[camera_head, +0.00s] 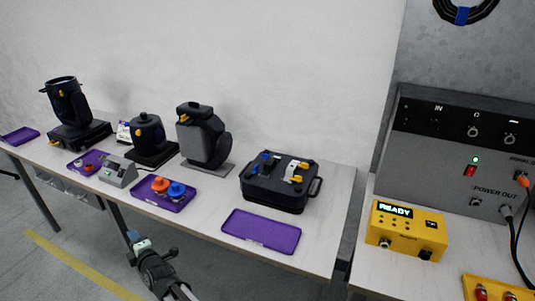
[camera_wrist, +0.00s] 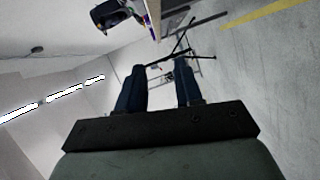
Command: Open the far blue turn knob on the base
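A black box-shaped base (camera_head: 275,198) with a side handle stands on the right part of the bench in the head view. Small blue knobs (camera_head: 265,156) sit on its left top, beside white and yellow parts. Which blue knob is the far one, and how it is turned, is too small to tell. My gripper (camera_head: 136,240) is low in front of the bench, well left of the base and apart from it. In the wrist view its two blue fingers (camera_wrist: 160,80) are spread with nothing between them. The base's knobs are not recognisable in the wrist view.
An empty purple tray (camera_head: 262,231) lies in front of the base. Another purple tray (camera_head: 150,200) holds an orange and a blue round piece. Dark lamp heads (camera_head: 203,140) stand behind and left. A yellow READY box (camera_head: 407,231) is on the right table.

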